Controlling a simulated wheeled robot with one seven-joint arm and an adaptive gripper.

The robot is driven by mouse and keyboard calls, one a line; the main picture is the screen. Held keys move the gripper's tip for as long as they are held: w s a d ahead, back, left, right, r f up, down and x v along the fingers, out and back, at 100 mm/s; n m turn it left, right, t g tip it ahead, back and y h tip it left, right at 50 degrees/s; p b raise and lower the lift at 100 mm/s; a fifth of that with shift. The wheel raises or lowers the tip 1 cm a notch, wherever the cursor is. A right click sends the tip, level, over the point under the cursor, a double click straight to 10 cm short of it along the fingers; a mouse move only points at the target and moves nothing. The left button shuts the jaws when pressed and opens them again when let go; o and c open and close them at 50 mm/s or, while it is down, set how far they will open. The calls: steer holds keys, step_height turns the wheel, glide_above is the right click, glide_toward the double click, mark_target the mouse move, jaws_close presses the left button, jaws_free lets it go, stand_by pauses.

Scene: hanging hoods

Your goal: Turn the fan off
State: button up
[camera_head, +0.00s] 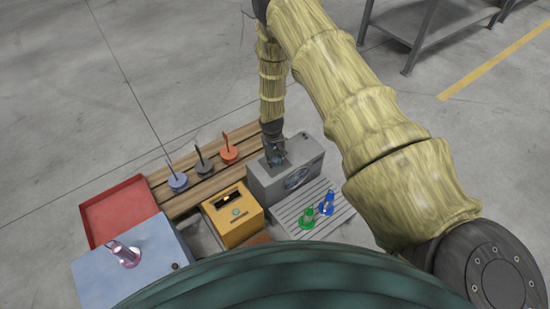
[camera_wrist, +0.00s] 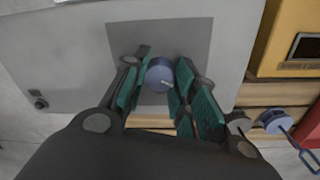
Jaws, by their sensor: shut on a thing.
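The fan unit is a grey box (camera_head: 265,190) with a round dark fan opening (camera_head: 297,179) on its front, in the head view. Its pale top (camera_wrist: 60,60) fills much of the wrist view, with a darker grey square panel around a round blue-grey knob (camera_wrist: 158,77). The knob has a light pointer line slanting across it. My gripper (camera_head: 275,157) reaches down onto the box top. In the wrist view its green-padded fingers (camera_wrist: 160,72) are closed on the knob from both sides. The fingers partly hide the panel.
A yellow box (camera_head: 240,225) stands left of the fan unit, with handled discs (camera_head: 204,166) on wooden slats behind. Green (camera_head: 307,216) and blue (camera_head: 326,205) flasks stand in front on a grey rack. A red tray (camera_head: 120,208) and blue box (camera_head: 100,275) are farther left.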

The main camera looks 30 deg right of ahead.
mark_target(273, 161)
stand_by(0.3)
steer(key=o, duration=1.1)
steer(key=shift+c, duration=0.2)
steer(key=shift+r, duration=0.15)
step_height(273, 161, up, 12)
steer(key=shift+a, duration=0.3)
steer(key=shift+f, duration=0.25)
